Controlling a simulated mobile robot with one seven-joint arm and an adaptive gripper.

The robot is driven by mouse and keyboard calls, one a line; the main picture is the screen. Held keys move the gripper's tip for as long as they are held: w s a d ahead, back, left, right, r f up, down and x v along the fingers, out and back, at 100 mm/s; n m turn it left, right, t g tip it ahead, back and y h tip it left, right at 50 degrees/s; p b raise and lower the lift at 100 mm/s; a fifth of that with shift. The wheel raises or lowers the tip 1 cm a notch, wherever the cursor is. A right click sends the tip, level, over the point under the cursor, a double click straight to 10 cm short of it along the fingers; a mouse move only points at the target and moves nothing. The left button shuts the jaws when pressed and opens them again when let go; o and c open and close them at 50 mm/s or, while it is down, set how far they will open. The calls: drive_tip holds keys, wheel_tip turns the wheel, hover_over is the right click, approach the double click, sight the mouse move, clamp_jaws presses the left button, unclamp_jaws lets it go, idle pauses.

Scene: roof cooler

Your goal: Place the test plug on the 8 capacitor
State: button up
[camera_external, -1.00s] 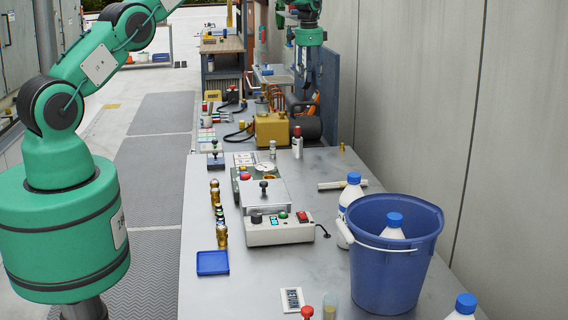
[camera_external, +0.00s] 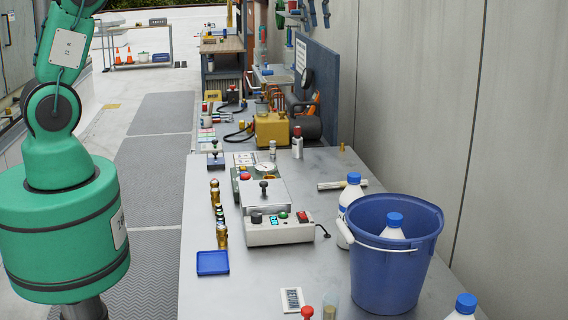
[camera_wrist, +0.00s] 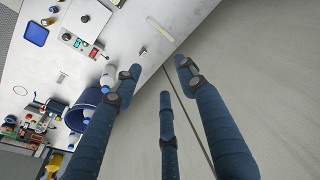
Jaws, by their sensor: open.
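My gripper (camera_wrist: 157,68) has dark blue fingers spread apart with nothing between them. It hangs over the floor or wall side of the bench, and it is out of the external view. I cannot tell for certain which thing is the test plug or the 8 capacitor. Several brass-coloured cylinders (camera_external: 221,236) stand in a row along the bench's left edge. A small brass fitting (camera_external: 342,147) stands alone near the bench's right edge. A control box (camera_external: 278,231) with coloured buttons sits mid-bench and also shows in the wrist view (camera_wrist: 82,43).
A blue bucket (camera_external: 392,262) with a white bottle inside stands at the front right. Another white bottle (camera_external: 352,190) is beside it. A blue tray (camera_external: 212,263) lies at the left edge. The bench (camera_external: 250,295) is bare at the front left. A grey wall (camera_external: 420,90) bounds the right.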

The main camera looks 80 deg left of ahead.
drive_tip(key=s+d+r+t, duration=0.1)
drive_tip(key=s+d+r, duration=0.3)
drive_tip(key=s+d, duration=0.5)
drive_tip(key=s+d+r+t, duration=0.1)
drive_tip(key=s+d+r, duration=0.3)
drive_tip(key=s+d, duration=0.6)
drive_tip(key=s+d+f, duration=0.4)
drive_tip(key=s+d, duration=0.3)
drive_tip(key=s, duration=0.3)
drive_tip(key=s+d+f+n+t+h, duration=0.1)
drive_tip(key=s+d+f, duration=0.3)
drive_tip(key=s+d, duration=0.3)
drive_tip(key=s, duration=0.4)
drive_tip(key=shift+s+d, duration=0.15)
drive_tip(key=shift+d, duration=0.2)
wheel_tip(320, 180, down, 13)
drive_tip(key=b, duration=1.3)
drive_tip(key=shift+f, duration=0.2)
